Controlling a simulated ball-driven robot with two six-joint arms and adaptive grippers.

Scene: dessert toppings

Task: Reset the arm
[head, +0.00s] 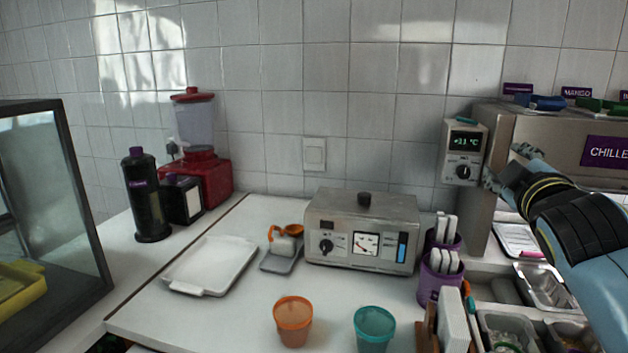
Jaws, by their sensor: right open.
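My right arm comes in from the lower right, blue with a black and yellow band. My right gripper (503,168) is open in front of the steel chiller unit (540,135), close to the right of the wall controller (463,152). Nothing shows between its fingers. My left gripper is not in view.
On the white counter (160,315) stand an orange cup (293,320), a teal cup (374,328), a white tray (211,264), a steel machine (362,230) and purple holders (438,285). A red blender (198,140) stands at the back left. Metal bins (545,285) lie below my right arm.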

